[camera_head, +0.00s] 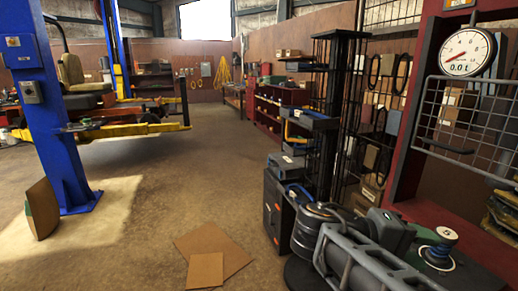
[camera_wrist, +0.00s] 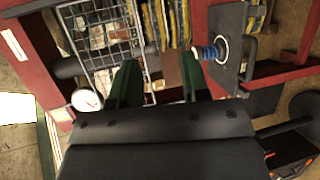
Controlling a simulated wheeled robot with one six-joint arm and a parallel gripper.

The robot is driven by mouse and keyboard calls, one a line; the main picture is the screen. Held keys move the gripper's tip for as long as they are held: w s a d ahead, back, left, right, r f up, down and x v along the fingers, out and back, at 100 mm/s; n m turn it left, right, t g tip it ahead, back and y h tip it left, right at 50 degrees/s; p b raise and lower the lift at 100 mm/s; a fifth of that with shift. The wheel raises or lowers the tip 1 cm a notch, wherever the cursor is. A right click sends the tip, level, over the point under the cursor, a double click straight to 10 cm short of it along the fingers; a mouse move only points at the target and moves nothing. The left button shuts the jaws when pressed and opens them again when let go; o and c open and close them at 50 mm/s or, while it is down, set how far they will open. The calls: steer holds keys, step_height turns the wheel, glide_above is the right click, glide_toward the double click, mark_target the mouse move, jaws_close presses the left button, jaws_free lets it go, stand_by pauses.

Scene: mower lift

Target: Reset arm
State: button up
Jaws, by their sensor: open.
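My gripper (camera_wrist: 158,70) shows in the wrist view with its two dark green fingers spread apart and nothing between them. Behind the fingers are a wire mesh panel (camera_wrist: 104,30) and yellow-edged items (camera_wrist: 178,22). A blue ringed part (camera_wrist: 212,52) lies just beyond the right finger; I cannot tell a touch. In the head view my grey arm fills the lower right, and I cannot make out the fingers there.
A red rack with a round dial gauge (camera_head: 467,52) reading 0.0 t stands at the right. Black mesh shelving (camera_head: 338,110) stands beside my arm. A blue lift post (camera_head: 47,110) is at the left. Cardboard (camera_head: 206,270) lies on the floor; the middle floor is clear.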

steer(key=w+a+f+n+t+y+p, duration=0.1)
steer(key=a+f+n+t+y, duration=0.1)
steer(key=f+y, duration=0.3)
steer(key=w+a+f+n+t+y, duration=0.1)
steer(key=a+f+n+y, duration=0.15)
steer(key=f, duration=0.35)
steer(key=a+m+y+p, duration=0.1)
steer(key=a+y+p, duration=0.1)
steer(key=a+m+t+y+p, duration=0.1)
steer(key=a+m+y+p, duration=0.1)
steer(key=y+p, duration=0.1)
steer(key=a+m+y+p, duration=0.1)
steer(key=y+p, duration=0.1)
steer(key=y, duration=0.1)
steer(key=shift+s+a+f+m+t+y+p, duration=0.25)
steer(key=shift+a+t+p, duration=0.05)
steer(key=shift+a+t, duration=0.1)
steer(key=shift+d, duration=0.15)
